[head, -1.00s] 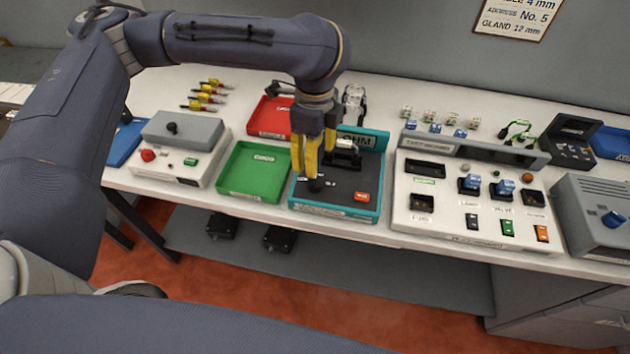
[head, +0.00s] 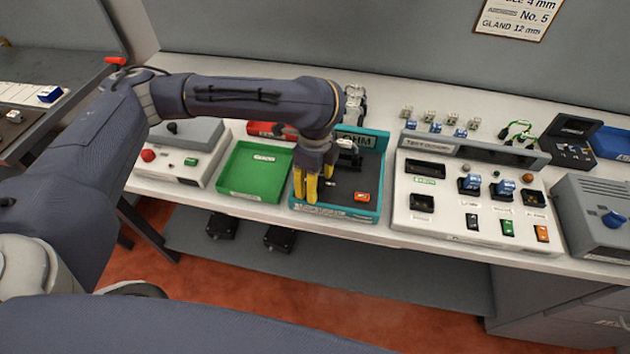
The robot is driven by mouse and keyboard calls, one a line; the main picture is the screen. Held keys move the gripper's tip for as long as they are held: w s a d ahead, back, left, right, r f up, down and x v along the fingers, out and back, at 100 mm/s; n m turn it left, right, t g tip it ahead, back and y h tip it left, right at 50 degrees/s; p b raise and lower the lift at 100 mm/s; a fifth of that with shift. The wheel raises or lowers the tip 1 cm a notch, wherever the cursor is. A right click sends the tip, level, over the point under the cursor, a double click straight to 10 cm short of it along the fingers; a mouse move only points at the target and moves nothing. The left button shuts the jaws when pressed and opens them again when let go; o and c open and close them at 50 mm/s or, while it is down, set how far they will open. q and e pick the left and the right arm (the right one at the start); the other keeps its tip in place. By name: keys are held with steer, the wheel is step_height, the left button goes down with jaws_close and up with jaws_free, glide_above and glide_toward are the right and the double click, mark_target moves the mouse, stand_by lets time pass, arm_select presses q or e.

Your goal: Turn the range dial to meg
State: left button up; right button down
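The teal tester (head: 378,170) with a dark face and a raised panel marked OHM (head: 357,140) sits at the middle of the bench. It has an orange button (head: 362,197) at its front right. My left gripper (head: 306,199) points down over the front left of the tester's face, its yellow fingers low at the spot where the dark range dial is. The fingers hide the dial, so neither its setting nor any grip on it shows. The finger gap is too small to judge. My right gripper is out of view.
A green tray (head: 243,192) stands close on the left, with a red tray (head: 262,129) behind it. A white panel with switches (head: 440,215) stands close on the right. A grey box with a blue knob (head: 590,225) is at the far right.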

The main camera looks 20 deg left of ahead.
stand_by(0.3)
arm_select(q)
jaws_close()
stand_by(0.5)
steer(key=m, duration=1.1)
steer(key=shift+m, duration=0.6)
